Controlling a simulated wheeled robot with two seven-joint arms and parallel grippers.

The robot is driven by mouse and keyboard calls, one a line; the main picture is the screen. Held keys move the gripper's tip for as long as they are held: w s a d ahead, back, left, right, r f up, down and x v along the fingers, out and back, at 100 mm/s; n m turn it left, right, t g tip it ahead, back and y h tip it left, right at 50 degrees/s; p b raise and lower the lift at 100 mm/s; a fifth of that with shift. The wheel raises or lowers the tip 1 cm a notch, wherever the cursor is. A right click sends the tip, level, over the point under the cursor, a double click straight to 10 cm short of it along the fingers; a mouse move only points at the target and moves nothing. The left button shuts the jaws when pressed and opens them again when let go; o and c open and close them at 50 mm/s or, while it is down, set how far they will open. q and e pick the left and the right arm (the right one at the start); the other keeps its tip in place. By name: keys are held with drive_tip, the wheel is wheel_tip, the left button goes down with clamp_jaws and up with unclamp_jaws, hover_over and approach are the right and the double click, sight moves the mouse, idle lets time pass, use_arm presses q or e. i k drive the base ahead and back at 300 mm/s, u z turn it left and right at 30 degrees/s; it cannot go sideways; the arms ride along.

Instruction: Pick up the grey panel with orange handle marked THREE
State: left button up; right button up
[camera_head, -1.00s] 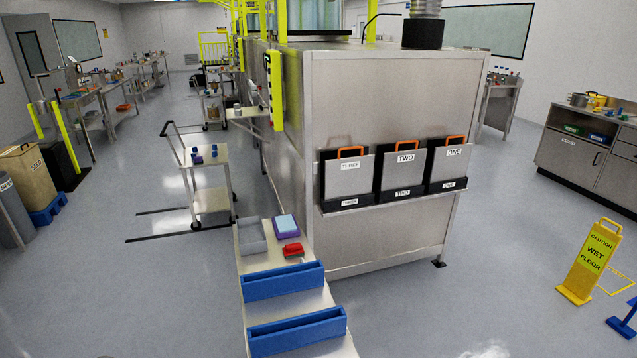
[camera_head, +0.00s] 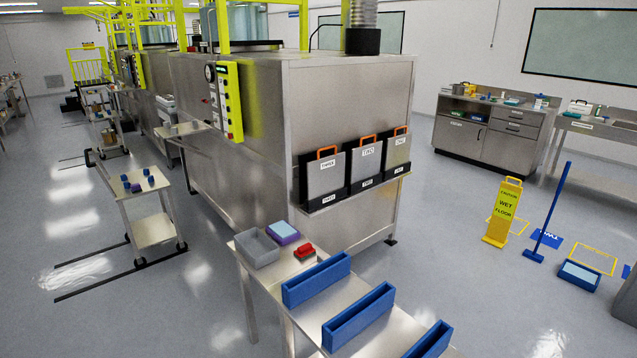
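The grey panel with orange handle marked THREE (camera_head: 326,179) stands upright in the leftmost black holder on the side of the large metal vessel housing. Its orange handle (camera_head: 327,152) sticks up at the top. The panel marked TWO (camera_head: 367,161) and the panel marked ONE (camera_head: 397,148) stand in holders to its right, each with an orange handle. Neither of my grippers shows in the head view.
A metal table (camera_head: 311,323) with blue trays (camera_head: 358,318), a grey bin (camera_head: 257,249) and a red object (camera_head: 304,251) stands in front of the housing. A yellow wet-floor sign (camera_head: 503,213) and a blue mop (camera_head: 548,212) stand at right. A cart (camera_head: 150,230) is at left.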

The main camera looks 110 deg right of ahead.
sight(325, 177)
drive_tip(key=z, duration=2.5)
drive_tip(key=i, duration=3.85)
drive_tip(key=z, duration=1.55)
